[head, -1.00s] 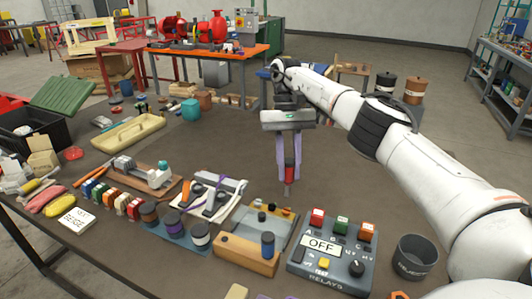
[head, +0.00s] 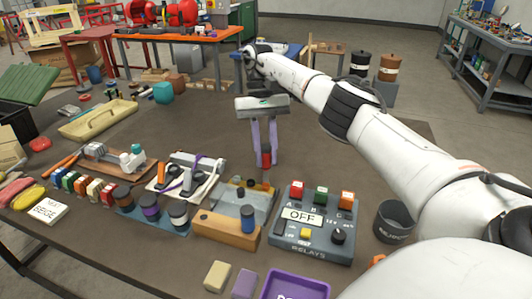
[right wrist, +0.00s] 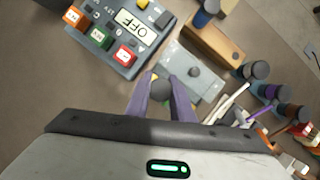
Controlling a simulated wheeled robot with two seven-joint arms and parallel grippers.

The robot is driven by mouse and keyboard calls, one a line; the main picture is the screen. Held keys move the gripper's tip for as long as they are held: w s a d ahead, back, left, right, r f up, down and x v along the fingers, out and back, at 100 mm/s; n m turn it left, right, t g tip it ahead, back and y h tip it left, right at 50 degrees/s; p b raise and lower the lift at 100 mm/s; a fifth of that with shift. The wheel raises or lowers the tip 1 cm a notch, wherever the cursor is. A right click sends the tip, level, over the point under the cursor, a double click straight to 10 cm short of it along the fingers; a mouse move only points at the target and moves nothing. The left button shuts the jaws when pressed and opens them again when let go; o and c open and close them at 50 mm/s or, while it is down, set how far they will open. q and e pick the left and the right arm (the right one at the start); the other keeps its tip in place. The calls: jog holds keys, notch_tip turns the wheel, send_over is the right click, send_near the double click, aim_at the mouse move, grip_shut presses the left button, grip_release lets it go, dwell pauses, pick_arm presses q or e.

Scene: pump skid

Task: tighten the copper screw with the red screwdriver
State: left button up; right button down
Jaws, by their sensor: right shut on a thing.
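My right gripper (head: 264,152) is shut on the red screwdriver (head: 266,160), which hangs upright, tip down, between its purple fingers. The screwdriver's lower end is at the back right edge of a grey plate unit (head: 262,206); I cannot tell whether it touches anything. Small orange and yellowish heads show at the back of this unit, too small to tell which is the copper screw. In the right wrist view the fingers (right wrist: 160,92) close around a dark round end beside the grey plate (right wrist: 196,78). My left gripper is not in view.
The relay box (head: 318,240) stands right of the plate unit, with a dark bin (head: 393,222) beyond it. A wooden block (head: 225,230) lies in front. Dark, purple and grey knobs stand left. A purple tray (head: 297,284) is at the front.

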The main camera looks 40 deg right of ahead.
jog(key=shift+s+a+r+p, duration=0.1)
jog(key=shift+p, duration=0.45)
dwell(0.9)
jog(key=shift+f+b, duration=0.4)
jog(key=shift+f, duration=0.45)
dwell(0.8)
jog(key=shift+r+m+t+y+p, duration=0.1)
jog(key=shift+m+t+y+p, duration=0.4)
jog(key=shift+m+p, duration=0.85)
jog(key=shift+m, duration=0.65)
